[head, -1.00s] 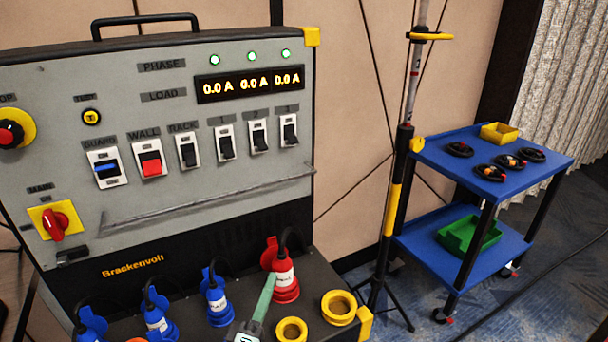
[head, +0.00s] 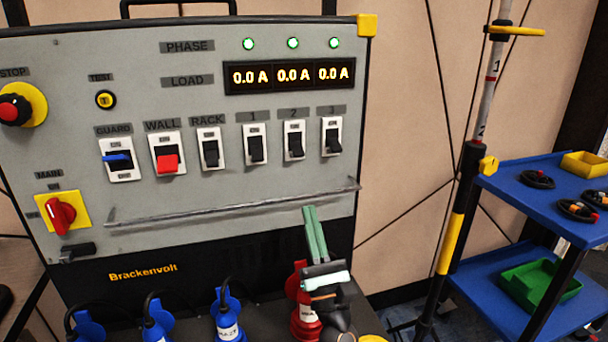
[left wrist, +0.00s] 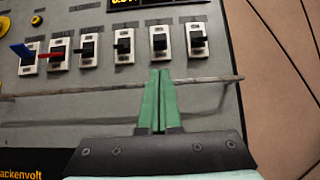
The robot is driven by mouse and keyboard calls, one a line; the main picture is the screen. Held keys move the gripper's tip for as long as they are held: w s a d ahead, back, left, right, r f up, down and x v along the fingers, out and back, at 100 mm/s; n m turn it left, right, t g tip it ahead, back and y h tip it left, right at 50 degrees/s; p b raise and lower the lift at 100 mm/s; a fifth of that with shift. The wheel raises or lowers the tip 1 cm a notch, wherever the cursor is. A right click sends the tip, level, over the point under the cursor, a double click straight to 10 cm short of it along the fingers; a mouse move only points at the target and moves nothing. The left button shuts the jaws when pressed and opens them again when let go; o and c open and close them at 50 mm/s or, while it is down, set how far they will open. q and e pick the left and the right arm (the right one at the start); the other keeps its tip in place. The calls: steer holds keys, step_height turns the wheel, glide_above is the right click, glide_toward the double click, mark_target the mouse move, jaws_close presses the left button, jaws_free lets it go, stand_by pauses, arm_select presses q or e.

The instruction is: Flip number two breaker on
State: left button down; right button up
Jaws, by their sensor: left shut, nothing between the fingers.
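The number two breaker (head: 294,142) is a black rocker on a white plate, between breaker 1 (head: 255,145) and breaker 3 (head: 332,138) on the grey panel. It also shows in the left wrist view (left wrist: 160,42), just above my fingertips. I cannot tell its on or off position for sure. My left gripper (head: 309,208) has green fingers pressed together, empty, pointing up at the panel below breakers 2 and 3. In the left wrist view the closed fingertips (left wrist: 159,72) sit in line under breaker 2, seemingly apart from it. My right gripper is not in view.
A thin grey rail (head: 235,207) runs across the panel below the breakers. The guard (head: 119,160), wall (head: 167,156) and rack (head: 210,151) switches are to the left. Blue plugs (head: 228,320) and a red plug (head: 302,318) stand below. A stand (head: 459,200) and blue cart (head: 530,205) are at right.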

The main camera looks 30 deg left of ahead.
mark_target(302, 196)
arm_select(q)
steer(key=p+x, duration=0.1)
steer(key=x, duration=0.7)
steer(key=shift+w+a+r+p, duration=0.1)
steer(key=shift+r+p, duration=0.05)
steer(key=shift+p, duration=0.2)
steer(key=shift+x, duration=0.8)
